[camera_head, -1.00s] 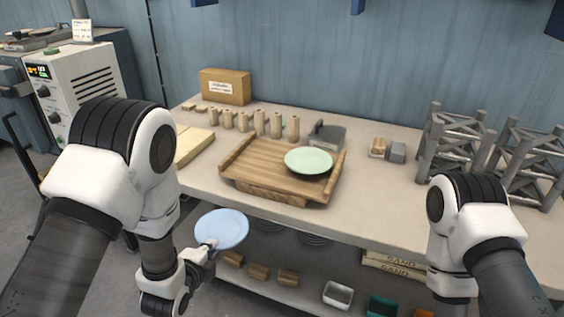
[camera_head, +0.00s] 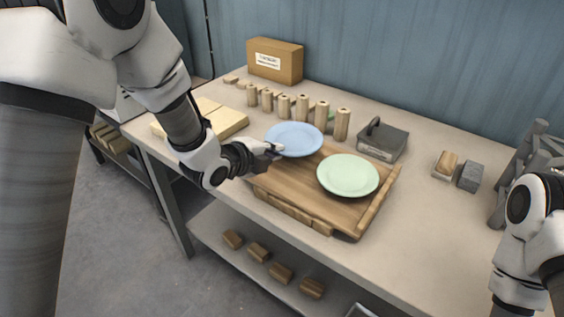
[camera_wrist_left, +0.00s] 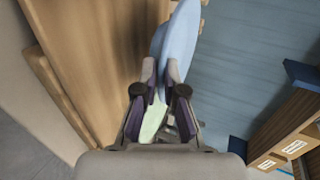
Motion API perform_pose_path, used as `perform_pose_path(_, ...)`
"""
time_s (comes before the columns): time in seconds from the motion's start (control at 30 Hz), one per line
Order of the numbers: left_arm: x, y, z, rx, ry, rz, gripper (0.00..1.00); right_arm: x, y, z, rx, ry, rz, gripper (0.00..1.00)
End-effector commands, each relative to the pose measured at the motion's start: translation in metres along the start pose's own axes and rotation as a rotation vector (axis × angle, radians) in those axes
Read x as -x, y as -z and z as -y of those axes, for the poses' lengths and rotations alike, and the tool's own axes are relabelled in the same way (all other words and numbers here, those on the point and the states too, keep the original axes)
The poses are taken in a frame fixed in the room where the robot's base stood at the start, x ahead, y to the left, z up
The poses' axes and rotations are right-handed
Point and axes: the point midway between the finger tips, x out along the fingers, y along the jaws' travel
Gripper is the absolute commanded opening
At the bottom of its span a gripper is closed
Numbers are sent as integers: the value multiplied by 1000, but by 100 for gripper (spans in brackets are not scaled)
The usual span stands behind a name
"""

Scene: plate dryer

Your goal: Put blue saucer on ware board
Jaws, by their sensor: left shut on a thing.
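My left gripper (camera_head: 274,150) is shut on the near-left rim of the blue saucer (camera_head: 295,138). In the head view the saucer appears over the far-left part of the wooden ware board (camera_head: 285,189), left of a pale green saucer (camera_head: 348,175) that lies on the board. I cannot tell whether the blue saucer touches the board. In the left wrist view the blue saucer (camera_wrist_left: 178,45) is edge-on between the fingers (camera_wrist_left: 163,95), with the board (camera_wrist_left: 85,60) at left. The right arm shows at the right edge, its gripper out of frame.
Several wooden posts (camera_head: 301,107) stand behind the board. A grey box with a handle (camera_head: 382,140) is behind it to the right. Pale slabs (camera_head: 215,118) lie at left, and a cardboard box (camera_head: 275,62) stands at the back. The right front tabletop (camera_head: 435,240) is clear.

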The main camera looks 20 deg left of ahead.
Motion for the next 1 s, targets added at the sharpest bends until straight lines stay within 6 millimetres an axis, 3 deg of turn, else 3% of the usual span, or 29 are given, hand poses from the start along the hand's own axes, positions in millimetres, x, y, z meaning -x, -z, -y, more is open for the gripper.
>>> perform_pose_path(0.2, -15, 0, -31, 1, -1, 0, 0, -1, 0, 0, 0, 0, -1, 40)
perform_pose_path(0.5, -17, 0, -34, 0, 1, 1, 0, -5, 0, 0, 0, 0, -1, 40)
perform_pose_path(0.6, -16, 0, -33, 0, 0, 1, 34, -4, 0, 0, 0, 0, -1, 40)
perform_pose_path(1.0, -10, 0, -31, 2, 0, 1, 34, -2, 1, 0, 0, 0, -2, 40)
